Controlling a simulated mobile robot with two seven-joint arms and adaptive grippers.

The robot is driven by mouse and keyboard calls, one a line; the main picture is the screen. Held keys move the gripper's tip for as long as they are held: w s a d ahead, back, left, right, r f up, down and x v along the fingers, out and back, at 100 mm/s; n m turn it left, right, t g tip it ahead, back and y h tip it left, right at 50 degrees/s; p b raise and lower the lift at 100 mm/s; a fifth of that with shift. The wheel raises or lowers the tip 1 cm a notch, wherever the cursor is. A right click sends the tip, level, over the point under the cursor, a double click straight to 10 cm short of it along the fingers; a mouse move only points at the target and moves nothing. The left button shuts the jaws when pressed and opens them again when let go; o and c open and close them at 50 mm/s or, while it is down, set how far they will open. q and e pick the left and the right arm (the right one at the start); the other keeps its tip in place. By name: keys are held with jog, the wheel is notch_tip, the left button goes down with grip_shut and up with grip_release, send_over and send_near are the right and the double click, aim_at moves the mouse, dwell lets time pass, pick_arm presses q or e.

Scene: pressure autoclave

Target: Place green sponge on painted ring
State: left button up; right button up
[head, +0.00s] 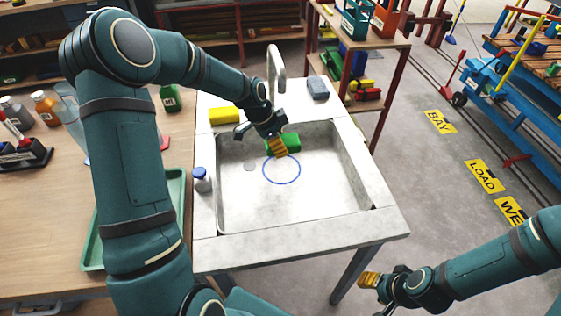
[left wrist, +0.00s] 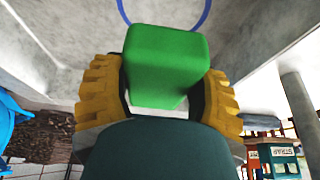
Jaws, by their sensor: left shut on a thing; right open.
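The green sponge (head: 289,139) is held over the back part of the sink basin. It also shows in the left wrist view (left wrist: 165,62), between the two yellow finger pads. My left gripper (head: 277,146) is shut on it. The painted ring (head: 281,169) is a blue outline on the basin floor, just in front of the sponge in the head view. Part of the ring (left wrist: 196,22) shows beyond the sponge in the left wrist view. Whether the sponge touches the floor, I cannot tell. My right gripper (head: 372,284) is open and empty, right of the sink.
The sink (head: 300,244) has raised walls and a tap (head: 275,65) at the back. A yellow sponge (head: 224,115) and a grey sponge (head: 317,88) lie on its back rim. A blue-capped bottle (head: 201,180) stands on the left rim. The front of the basin is clear.

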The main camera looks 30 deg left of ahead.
aim_at(282, 168)
pick_arm(q)
notch_tip(282, 168, down, 9)
jog(key=shift+s+f+b, duration=0.1)
jog(key=shift+f+b, duration=0.05)
jog(key=shift+b, duration=0.75)
jog(key=shift+f, duration=0.1)
jog(key=o, duration=1)
jog(key=shift+c, duration=0.2)
jog(key=p+v, duration=0.2)
jog(key=v, duration=1)
